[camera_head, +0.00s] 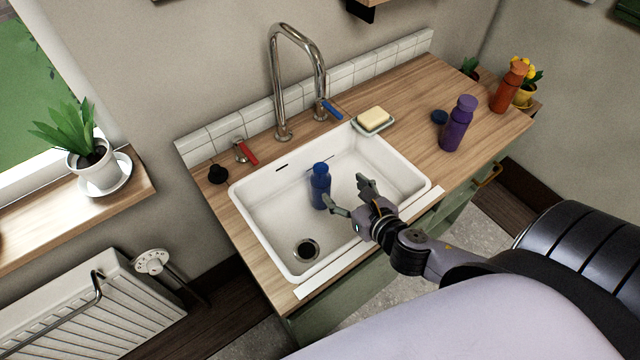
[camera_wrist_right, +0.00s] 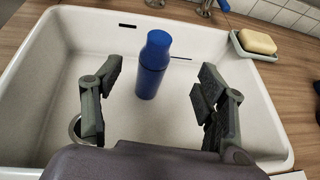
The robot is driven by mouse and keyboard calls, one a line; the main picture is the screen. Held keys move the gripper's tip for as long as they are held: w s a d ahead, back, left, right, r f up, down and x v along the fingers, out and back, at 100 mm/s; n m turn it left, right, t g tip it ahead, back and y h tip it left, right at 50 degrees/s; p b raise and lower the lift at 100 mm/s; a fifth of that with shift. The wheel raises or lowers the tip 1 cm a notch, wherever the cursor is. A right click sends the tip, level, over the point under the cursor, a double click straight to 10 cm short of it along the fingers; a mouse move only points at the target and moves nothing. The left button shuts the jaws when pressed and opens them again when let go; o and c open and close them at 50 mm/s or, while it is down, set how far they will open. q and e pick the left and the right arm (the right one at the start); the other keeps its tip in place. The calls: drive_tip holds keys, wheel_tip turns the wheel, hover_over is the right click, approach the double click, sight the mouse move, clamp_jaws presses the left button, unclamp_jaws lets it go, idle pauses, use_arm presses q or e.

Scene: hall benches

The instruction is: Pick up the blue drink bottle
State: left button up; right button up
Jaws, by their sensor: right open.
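The blue drink bottle (camera_head: 320,186) stands upright in the white sink (camera_head: 270,235), left of the sink's middle. It also shows in the right wrist view (camera_wrist_right: 153,66), ahead of and between my fingers. My right gripper (camera_head: 347,196) is open and empty over the sink, to the right of the bottle. In the right wrist view its two fingers (camera_wrist_right: 156,100) are spread wide, with the bottle apart from both. My left gripper is in neither view.
A tall curved tap (camera_head: 276,80) rises behind the sink. A soap dish with yellow soap (camera_head: 373,118) sits at the sink's back right. A purple bottle (camera_head: 457,125) and an orange bottle (camera_head: 508,88) stand on the right counter. The sink walls surround the blue bottle.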

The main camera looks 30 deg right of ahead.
sight(324, 175)
drive_tip(key=x, duration=0.5)
drive_tip(key=shift+w+p, duration=0.35)
drive_tip(key=shift+x, duration=1.35)
drive_tip(key=x, duration=0.2)
drive_tip(key=p+x, duration=0.1)
drive_tip(key=x, duration=0.1)
drive_tip(key=shift+w+a+f, duration=0.15)
drive_tip(key=shift+w+f, duration=0.1)
drive_tip(key=shift+f, duration=0.25)
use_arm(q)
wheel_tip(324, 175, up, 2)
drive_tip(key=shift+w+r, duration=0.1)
use_arm(e)
drive_tip(key=shift+s, duration=0.1)
clamp_jaws()
